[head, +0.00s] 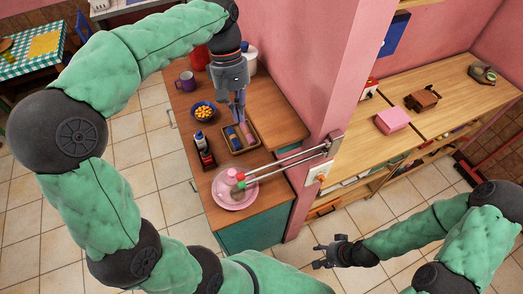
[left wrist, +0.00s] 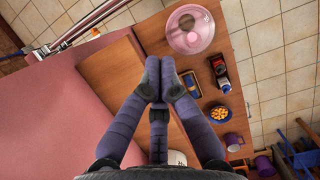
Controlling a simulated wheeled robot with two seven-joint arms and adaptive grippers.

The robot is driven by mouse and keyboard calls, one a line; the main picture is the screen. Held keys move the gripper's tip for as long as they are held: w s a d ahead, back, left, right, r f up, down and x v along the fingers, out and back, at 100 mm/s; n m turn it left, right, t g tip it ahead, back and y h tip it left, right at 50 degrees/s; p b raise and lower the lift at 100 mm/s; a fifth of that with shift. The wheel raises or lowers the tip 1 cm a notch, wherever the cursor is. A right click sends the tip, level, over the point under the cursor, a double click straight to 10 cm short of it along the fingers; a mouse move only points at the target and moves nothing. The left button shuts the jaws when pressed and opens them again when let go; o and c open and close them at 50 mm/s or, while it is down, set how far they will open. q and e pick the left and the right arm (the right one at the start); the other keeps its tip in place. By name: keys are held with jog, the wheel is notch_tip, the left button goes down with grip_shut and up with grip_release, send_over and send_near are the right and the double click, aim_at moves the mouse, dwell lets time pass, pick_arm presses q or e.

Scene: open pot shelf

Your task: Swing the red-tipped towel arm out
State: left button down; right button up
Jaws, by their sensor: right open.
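Two thin metal towel arms run from a wall bracket (head: 333,143) on the pink wall's corner, out over the counter, close together. One ends in a red tip (head: 240,176), the other in a green tip (head: 241,185). Both tips appear over the pink plate in the head view. In the left wrist view the rails (left wrist: 88,24) show at upper left; their coloured tips are not seen there. My left gripper (head: 239,118) points down above the counter, apart from the towel arms; its fingertips (left wrist: 160,66) meet with nothing seen between them. My right gripper (head: 322,256) is open and empty, low over the floor.
The wooden counter (head: 262,182) holds a pink plate (head: 232,203) with pink items, a tray (head: 254,144), a bottle caddy (head: 205,158), a bowl of orange fruit (head: 203,113) and a purple mug (head: 186,81). A pink wall stands right of it.

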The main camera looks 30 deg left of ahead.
pick_arm(q)
jog(key=s+d+f, duration=0.2)
jog(key=f, duration=0.3)
jog(key=s+d+f, duration=0.2)
jog(key=d+f, duration=0.1)
jog(key=f, duration=0.2)
jog(key=shift+s+f, duration=0.25)
jog(key=shift+s, duration=0.05)
jog(key=shift+d, duration=0.15)
dwell(0.4)
